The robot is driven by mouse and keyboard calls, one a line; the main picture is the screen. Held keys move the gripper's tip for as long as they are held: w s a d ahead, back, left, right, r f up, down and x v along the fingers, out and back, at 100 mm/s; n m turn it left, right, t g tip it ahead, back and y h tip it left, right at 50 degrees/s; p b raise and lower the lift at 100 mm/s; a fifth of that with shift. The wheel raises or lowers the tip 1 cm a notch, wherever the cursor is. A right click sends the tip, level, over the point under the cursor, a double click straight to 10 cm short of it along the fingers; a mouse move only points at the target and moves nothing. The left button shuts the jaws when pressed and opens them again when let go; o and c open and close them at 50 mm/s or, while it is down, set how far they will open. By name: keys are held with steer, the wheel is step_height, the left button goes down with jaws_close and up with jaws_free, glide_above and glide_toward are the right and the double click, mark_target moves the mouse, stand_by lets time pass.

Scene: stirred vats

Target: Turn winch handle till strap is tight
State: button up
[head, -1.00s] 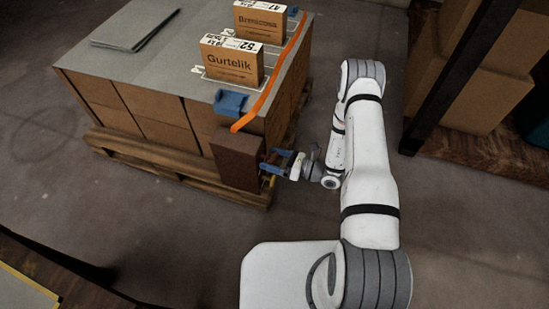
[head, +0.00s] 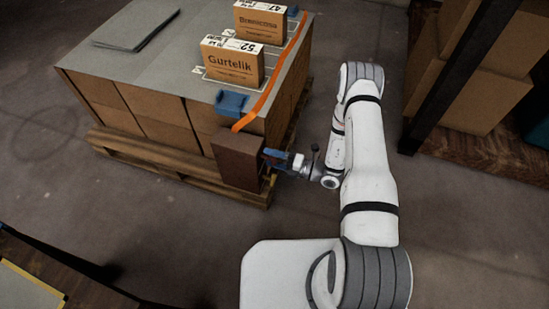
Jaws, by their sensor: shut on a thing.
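The orange strap (head: 272,88) runs along the right part of the pallet load's top, past two cartons, down to the front edge. It looks slightly bowed there; I cannot tell how tight it is. A brown block (head: 237,163), which looks like the winch housing, is at the load's front right corner below the strap. My gripper (head: 272,157) is at the right side of this block, shut on what appears to be the winch handle. The handle itself is hidden by the jaws and the block.
The load of cartons (head: 160,117) stands on a wooden pallet (head: 140,150). A carton marked Gurtelik (head: 231,62) and another carton (head: 262,24) sit on top, with a blue corner piece (head: 233,103) at the front edge. A dark post (head: 455,75) stands at right.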

steer(key=m, duration=0.4)
steer(key=shift+s+a, duration=0.1)
steer(key=shift+s, duration=0.1)
steer(key=shift+f+m, duration=0.15)
steer(key=shift+m, duration=1.85)
steer(key=o, duration=0.7)
steer(key=shift+o, duration=0.2)
steer(key=shift+d+p, duration=0.3)
steer(key=p+v, duration=0.1)
steer(key=v, duration=0.6)
steer(key=shift+d, duration=0.1)
